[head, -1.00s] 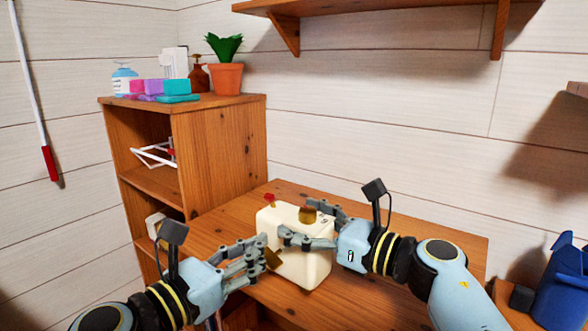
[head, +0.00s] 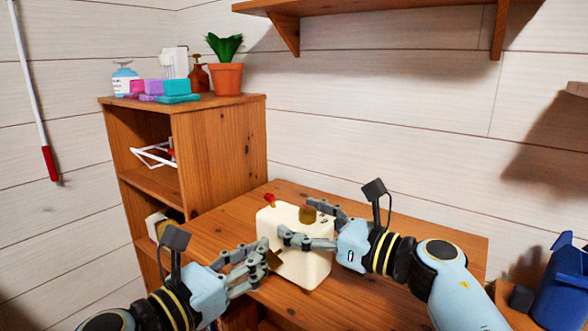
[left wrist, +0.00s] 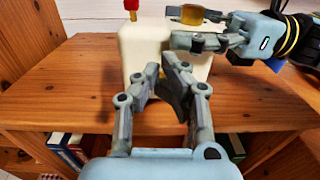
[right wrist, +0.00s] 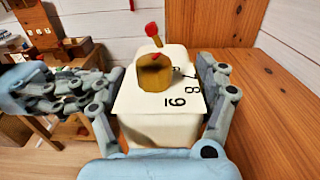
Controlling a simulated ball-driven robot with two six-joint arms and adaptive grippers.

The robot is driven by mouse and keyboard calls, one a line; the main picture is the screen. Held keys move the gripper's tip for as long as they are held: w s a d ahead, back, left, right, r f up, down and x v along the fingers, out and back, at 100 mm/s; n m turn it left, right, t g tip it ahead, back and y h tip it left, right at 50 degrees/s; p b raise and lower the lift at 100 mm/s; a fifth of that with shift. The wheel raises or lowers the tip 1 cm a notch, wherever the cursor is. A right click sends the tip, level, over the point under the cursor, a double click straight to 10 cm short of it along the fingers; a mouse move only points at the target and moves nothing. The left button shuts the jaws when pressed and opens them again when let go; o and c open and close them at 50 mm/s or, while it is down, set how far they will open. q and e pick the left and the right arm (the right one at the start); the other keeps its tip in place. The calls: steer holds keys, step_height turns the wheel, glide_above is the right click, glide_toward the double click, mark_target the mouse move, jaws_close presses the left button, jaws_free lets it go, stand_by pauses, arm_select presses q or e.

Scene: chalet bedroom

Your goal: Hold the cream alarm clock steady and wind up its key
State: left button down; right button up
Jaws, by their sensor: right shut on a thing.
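The cream alarm clock (head: 314,268) is a box on the wooden desk, with dark numerals on its top in the right wrist view (right wrist: 152,108). A brass knob (right wrist: 155,73) and a red-tipped pin (head: 269,200) stand up from it. My right gripper (right wrist: 160,85) is shut on the clock, one finger on each side. A brass key (head: 275,260) sticks out of the side facing my left gripper (head: 265,256). The left fingers are apart by a narrow gap, beside the key. In the left wrist view the fingers (left wrist: 164,76) hide the key.
The desk top (head: 385,290) is clear around the clock. A wooden cabinet (head: 228,150) stands at the left, with a potted plant (head: 226,78), bottles and coloured blocks on top. A wall shelf (head: 390,8) hangs above. A blue bin (head: 562,290) is at the far right.

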arm_select(q)
steer(key=shift+s+d, duration=0.2)
steer(key=shift+d, duration=0.05)
steer(key=shift+s+d, duration=0.4)
steer(key=shift+d, duration=0.15)
steer(key=shift+f, duration=0.1)
stand_by(0.4)
steer(key=r+v, duration=0.1)
steer(key=v, duration=0.5)
stand_by(0.4)
